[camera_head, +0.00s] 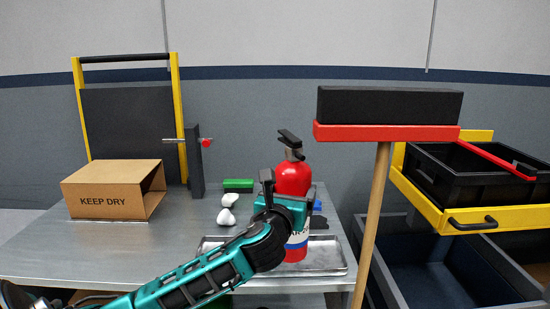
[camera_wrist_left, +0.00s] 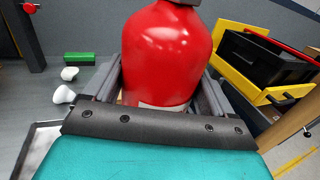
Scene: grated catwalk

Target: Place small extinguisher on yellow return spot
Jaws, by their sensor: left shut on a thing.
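The small extinguisher (camera_head: 293,181) is red with a black valve and handle on top and a white and blue band low down. It stands upright in the head view, over or on a grey metal tray (camera_head: 334,264); I cannot tell if its base touches the tray. My left gripper (camera_head: 285,206) is shut on its body. In the left wrist view the red body (camera_wrist_left: 166,55) fills the space between the two fingers (camera_wrist_left: 163,88). My right gripper is not in view. I see no yellow return spot; it may be hidden.
An open cardboard box (camera_head: 104,194) sits on the left of the metal table (camera_head: 60,245). White lumps (camera_head: 227,217) and a green block (camera_head: 238,185) lie behind my arm. A broom (camera_head: 385,132) stands upright to the right, before a yellow rack with a black bin (camera_head: 475,180).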

